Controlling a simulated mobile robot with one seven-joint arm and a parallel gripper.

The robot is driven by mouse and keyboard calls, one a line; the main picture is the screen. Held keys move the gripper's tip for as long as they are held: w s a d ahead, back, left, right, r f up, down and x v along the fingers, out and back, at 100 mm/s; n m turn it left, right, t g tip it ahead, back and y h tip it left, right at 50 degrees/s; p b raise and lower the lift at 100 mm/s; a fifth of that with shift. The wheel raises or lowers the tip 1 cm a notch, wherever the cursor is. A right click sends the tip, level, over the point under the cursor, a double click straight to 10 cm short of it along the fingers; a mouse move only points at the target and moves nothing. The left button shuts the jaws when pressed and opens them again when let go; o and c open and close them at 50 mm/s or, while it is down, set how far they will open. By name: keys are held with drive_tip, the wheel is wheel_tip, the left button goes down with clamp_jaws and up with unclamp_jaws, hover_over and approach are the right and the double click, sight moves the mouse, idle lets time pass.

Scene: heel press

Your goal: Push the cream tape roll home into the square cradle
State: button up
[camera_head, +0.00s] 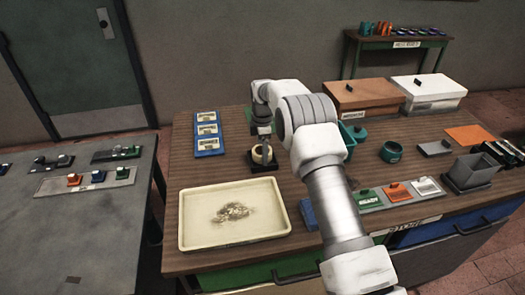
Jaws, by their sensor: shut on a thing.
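The cream tape roll (258,157) stands at the dark square cradle (262,168) in the middle of the wooden table, left of my arm. My gripper (264,146) points down and is shut on the roll from above. The roll is small in this view, and the fingers partly cover it. I cannot tell how deep it sits in the cradle or whether it is tilted.
A cream tray (190,238) with a brown patch lies front left of the cradle. A blue card rack (207,153) is behind left. Two lidded boxes, orange-brown (362,103) and white (428,102), stand behind right. A green cup (391,152) is at right.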

drive_tip(key=shift+s+f, duration=0.15)
drive_tip(key=shift+f, duration=0.15)
drive_tip(key=o, duration=1.1)
drive_tip(key=shift+o, duration=0.3)
drive_tip(key=shift+f, duration=0.1)
drive_tip(key=shift+s, duration=0.1)
wheel_tip(320, 180, up, 8)
drive_tip(key=p, duration=0.4)
drive_tip(key=shift+w+f, duration=0.25)
